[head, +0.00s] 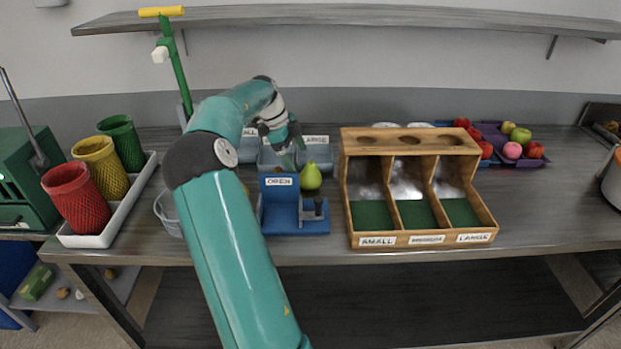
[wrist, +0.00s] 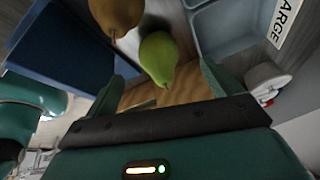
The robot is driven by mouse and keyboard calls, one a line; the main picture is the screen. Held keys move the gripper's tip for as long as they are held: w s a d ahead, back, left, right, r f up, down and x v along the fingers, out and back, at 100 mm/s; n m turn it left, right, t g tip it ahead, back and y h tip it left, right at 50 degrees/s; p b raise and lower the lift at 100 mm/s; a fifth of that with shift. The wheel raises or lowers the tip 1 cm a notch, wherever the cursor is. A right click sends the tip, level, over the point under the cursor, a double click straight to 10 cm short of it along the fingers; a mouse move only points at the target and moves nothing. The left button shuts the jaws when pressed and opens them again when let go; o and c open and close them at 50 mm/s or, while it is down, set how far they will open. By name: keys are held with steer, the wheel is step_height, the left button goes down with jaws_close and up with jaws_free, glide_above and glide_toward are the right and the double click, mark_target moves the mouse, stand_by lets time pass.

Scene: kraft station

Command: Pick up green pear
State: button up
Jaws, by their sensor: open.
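The green pear (head: 310,176) stands upright on the table, just right of the blue fixture labelled OPEN (head: 279,203). My gripper (head: 289,158) is open and empty, up and to the left of the pear in the head view. In the wrist view the green pear (wrist: 158,58) shows beyond the gap between the two fingers (wrist: 166,80), apart from them. A brown pear (wrist: 115,14) lies close to the green pear at the top of the wrist view. My arm mostly hides that spot in the head view.
Grey labelled bins (head: 318,155) stand behind the pear. A wooden sorter (head: 425,239) with three green-floored compartments stands to the right. Colored mesh cups in a white tray (head: 105,236) stand at left. A shelf (head: 350,15) runs above. Fruit trays lie at back right.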

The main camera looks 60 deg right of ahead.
mark_target(308, 175)
steer(key=x, duration=0.8)
steer(key=shift+s+a+f, duration=0.15)
steer(key=shift+s+f, duration=0.05)
steer(key=shift+s, duration=0.1)
steer(key=c, duration=1.2)
